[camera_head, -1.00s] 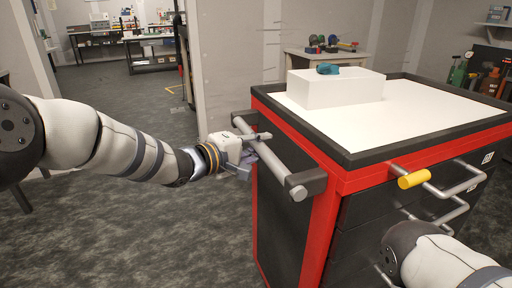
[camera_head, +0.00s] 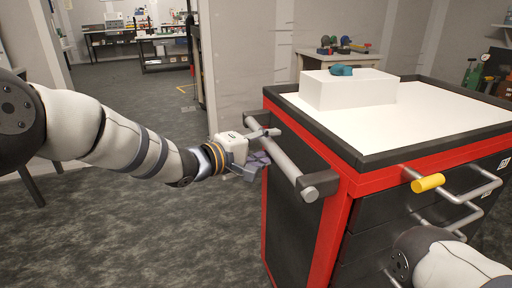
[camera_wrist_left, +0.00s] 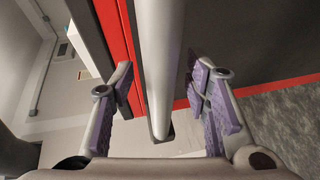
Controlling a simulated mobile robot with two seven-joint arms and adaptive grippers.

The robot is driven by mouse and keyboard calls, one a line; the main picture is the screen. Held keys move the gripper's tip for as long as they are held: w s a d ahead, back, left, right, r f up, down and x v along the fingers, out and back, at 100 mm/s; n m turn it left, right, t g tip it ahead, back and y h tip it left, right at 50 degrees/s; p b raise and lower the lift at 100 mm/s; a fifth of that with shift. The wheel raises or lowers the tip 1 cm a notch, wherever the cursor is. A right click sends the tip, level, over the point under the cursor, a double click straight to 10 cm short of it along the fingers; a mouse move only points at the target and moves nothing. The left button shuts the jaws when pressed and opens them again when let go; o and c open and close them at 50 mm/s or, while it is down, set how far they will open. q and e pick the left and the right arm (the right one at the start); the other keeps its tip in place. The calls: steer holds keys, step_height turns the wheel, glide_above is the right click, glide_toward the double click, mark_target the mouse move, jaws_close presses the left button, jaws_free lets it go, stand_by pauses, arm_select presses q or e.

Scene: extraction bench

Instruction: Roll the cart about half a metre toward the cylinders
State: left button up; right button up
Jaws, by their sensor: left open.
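The cart (camera_head: 336,232) is a black and red drawer cabinet with a white top, standing at the right of the head view. A grey push bar (camera_head: 290,160) runs along its left end and also crosses the wrist view (camera_wrist_left: 160,60). My left gripper (camera_head: 262,152) is at this bar, open. In the wrist view its purple-padded fingers (camera_wrist_left: 164,100) stand on either side of the bar, with a gap on each side. A green upright shape (camera_head: 473,74) at the far right may be a cylinder. My right arm shows at lower right; its gripper is out of view.
A white box (camera_head: 345,92) with a teal object (camera_head: 341,70) stands on the cart top. A small table (camera_head: 330,60) is behind the cart. Grey floor is free at left.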

arm_select(q)
steer(key=v, duration=1)
steer(key=shift+s+a+r, duration=0.15)
steer(key=shift+s+a, duration=0.05)
steer(key=s+a+f+m+g+y+p, duration=0.1)
steer(key=s+a+f+g+y+p, duration=0.25)
steer(key=s+f, duration=0.9)
steer(key=s+a+f+m+g+y+p, duration=0.15)
steer(key=s+a+f+y, duration=0.35)
steer(key=s+f, duration=0.7)
steer(key=s+a+f+m+g+y, duration=0.1)
steer(key=s+a, duration=0.5)
steer(key=s, duration=0.8)
steer(key=s+a+f+m+g+y+p, duration=0.1)
steer(key=s+a+m+g+y, duration=0.2)
steer(key=s, duration=1)
steer(key=a+g, duration=0.2)
steer(key=g, duration=0.1)
steer(key=shift+s+a+f, duration=0.2)
steer(key=shift+s+a, duration=0.15)
steer(key=shift+a, duration=0.05)
arm_select(e)
steer(key=w+r+t, duration=0.2)
steer(key=w+r, duration=0.4)
steer(key=r, duration=0.1)
steer(key=shift+w+r+t, duration=0.25)
steer(key=shift+w+t, duration=0.05)
steer(key=shift+w, duration=0.1)
